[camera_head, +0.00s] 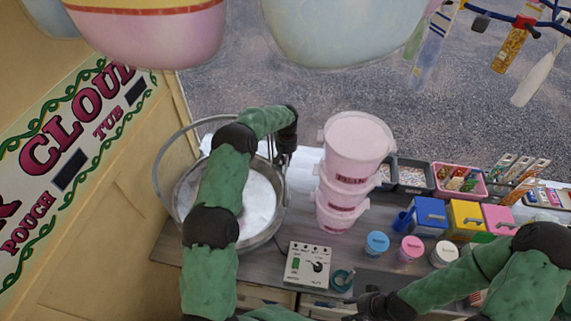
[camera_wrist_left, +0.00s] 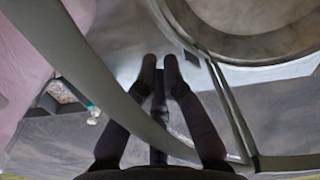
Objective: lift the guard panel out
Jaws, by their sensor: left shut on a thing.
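The guard panel (camera_head: 163,160) shows in the head view as a clear curved sheet with a grey rim, standing around the far and left side of the floss machine's round metal bowl (camera_head: 273,222). In the left wrist view, a grey curved band of the panel (camera_wrist_left: 85,72) crosses close to the camera. My left gripper (camera_head: 282,158) is at the bowl's far right side, partly hidden by its own arm. Its fingers (camera_wrist_left: 161,62) are nearly together, shut on the panel; the exact contact is hard to see. My right gripper (camera_head: 372,304) is low over the counter's front, its fingers unclear.
Stacked pink tubs (camera_head: 350,165) stand close right of the bowl. A control box (camera_head: 307,265) sits in front. Small lidded jars (camera_head: 377,243) and coloured boxes (camera_head: 430,215) fill the right. Large floss bags (camera_head: 345,30) hang above. A sign wall (camera_head: 70,150) closes the left.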

